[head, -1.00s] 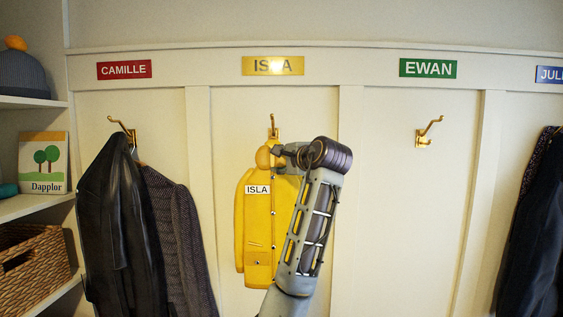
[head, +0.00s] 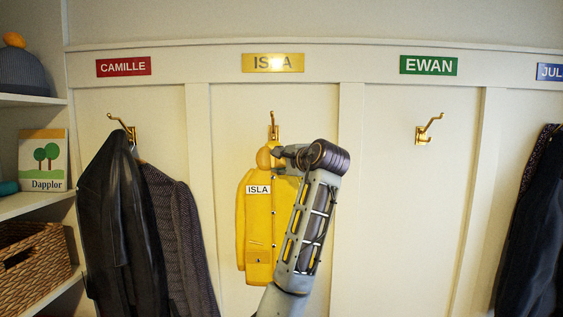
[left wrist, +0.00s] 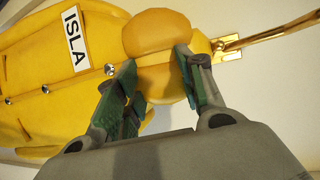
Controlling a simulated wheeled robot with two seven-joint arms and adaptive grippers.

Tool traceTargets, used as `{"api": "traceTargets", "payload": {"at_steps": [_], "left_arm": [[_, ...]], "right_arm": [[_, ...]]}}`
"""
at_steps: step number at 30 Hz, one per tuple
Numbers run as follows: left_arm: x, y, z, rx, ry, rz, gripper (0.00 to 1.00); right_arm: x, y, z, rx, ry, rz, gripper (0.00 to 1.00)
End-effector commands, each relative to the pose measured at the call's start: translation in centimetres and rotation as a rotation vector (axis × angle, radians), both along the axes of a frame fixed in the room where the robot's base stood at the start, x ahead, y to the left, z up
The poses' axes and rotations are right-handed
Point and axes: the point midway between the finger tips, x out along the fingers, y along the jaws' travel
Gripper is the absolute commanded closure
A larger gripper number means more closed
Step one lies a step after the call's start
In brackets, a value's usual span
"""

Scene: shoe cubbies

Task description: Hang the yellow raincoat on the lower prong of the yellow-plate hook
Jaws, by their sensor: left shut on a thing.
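The yellow raincoat (head: 259,226), with a white ISLA tag, hangs upright in front of the panel below the yellow ISLA plate (head: 273,64). My left gripper (head: 275,157) is at its collar, just below the brass hook (head: 274,124). In the left wrist view the fingers (left wrist: 160,85) are shut on the raincoat (left wrist: 60,75) at the collar under the hood. The brass hook (left wrist: 232,44) is close beside the hood in that view. The hook's lower prong is hidden, so I cannot tell whether the coat touches it. My right gripper is not in view.
Dark coats (head: 118,210) hang on the CAMILLE hook (head: 122,128) at left. The EWAN hook (head: 428,129) at right is bare. Another dark coat (head: 535,230) hangs at far right. Shelves with a basket (head: 32,262) stand at far left.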

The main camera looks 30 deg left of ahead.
Motion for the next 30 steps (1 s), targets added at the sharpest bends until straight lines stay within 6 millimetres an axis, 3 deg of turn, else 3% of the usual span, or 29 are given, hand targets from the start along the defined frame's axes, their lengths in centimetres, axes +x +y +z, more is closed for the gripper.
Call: {"api": "traceTargets", "payload": {"at_steps": [9,10,15,30], "left_arm": [[-0.04,-0.01,0.14,0.002,-0.002,0.000,1.00],[-0.04,-0.01,0.13,0.002,-0.002,0.000,0.58],[-0.04,-0.01,0.10,0.001,-0.002,0.000,0.36],[-0.22,-0.40,0.06,0.000,0.000,0.000,0.36]], "right_arm": [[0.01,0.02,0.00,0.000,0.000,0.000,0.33],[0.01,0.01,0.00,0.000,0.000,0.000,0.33],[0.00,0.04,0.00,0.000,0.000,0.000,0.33],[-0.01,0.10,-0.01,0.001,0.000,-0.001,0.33]]}}
